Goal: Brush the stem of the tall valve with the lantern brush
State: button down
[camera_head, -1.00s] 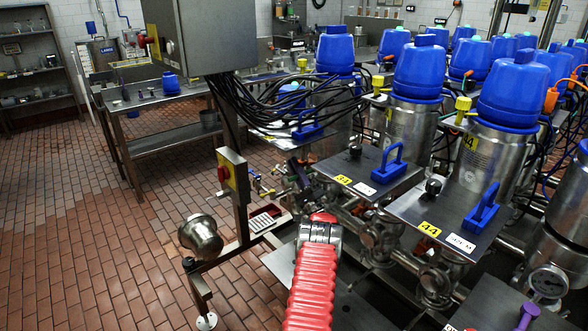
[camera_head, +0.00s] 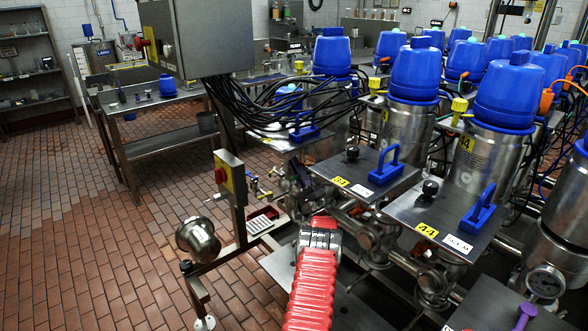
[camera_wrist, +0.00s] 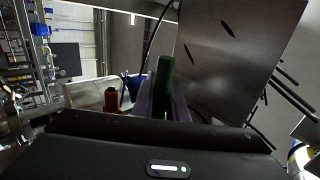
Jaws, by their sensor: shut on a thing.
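In the head view my arm reaches forward, and my gripper (camera_head: 303,178) is small beyond its red sleeve. In the wrist view my gripper (camera_wrist: 165,103) has purple-grey jaws shut around a dark green upright handle (camera_wrist: 165,70). This looks like the lantern brush's handle; its bristles are hidden. Several steel valves with blue heads stand in rows at the right; a near one (camera_head: 480,160) is behind the plate marked 44, another (camera_head: 408,128) behind the plate marked 34. I cannot tell which is the tall valve, and no stem is clear. My gripper is left of these valves, apart from them.
A grey control box (camera_head: 195,38) hangs at upper left with black cables (camera_head: 275,110) running to the valves. A post with a red-and-yellow switch (camera_head: 228,178) stands left of my arm. In the wrist view a red-handled thing (camera_wrist: 111,99) stands close by. The tiled floor at left is clear.

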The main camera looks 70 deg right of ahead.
jog(key=shift+w+a, duration=0.1)
jog(key=shift+a, duration=0.05)
jog(key=shift+w+a+f, duration=0.2)
jog(key=shift+w+a, duration=0.1)
jog(key=shift+a, duration=0.3)
jog(key=shift+s+d+f, duration=0.2)
jog(key=shift+s+d, duration=0.2)
jog(key=shift+d, duration=0.3)
dwell(0.4)
jog(key=shift+w+a+r, duration=0.2)
jog(key=shift+w+a, duration=0.2)
jog(key=shift+a, duration=0.3)
jog(key=shift+s+d, duration=0.1)
jog(key=shift+d, duration=0.05)
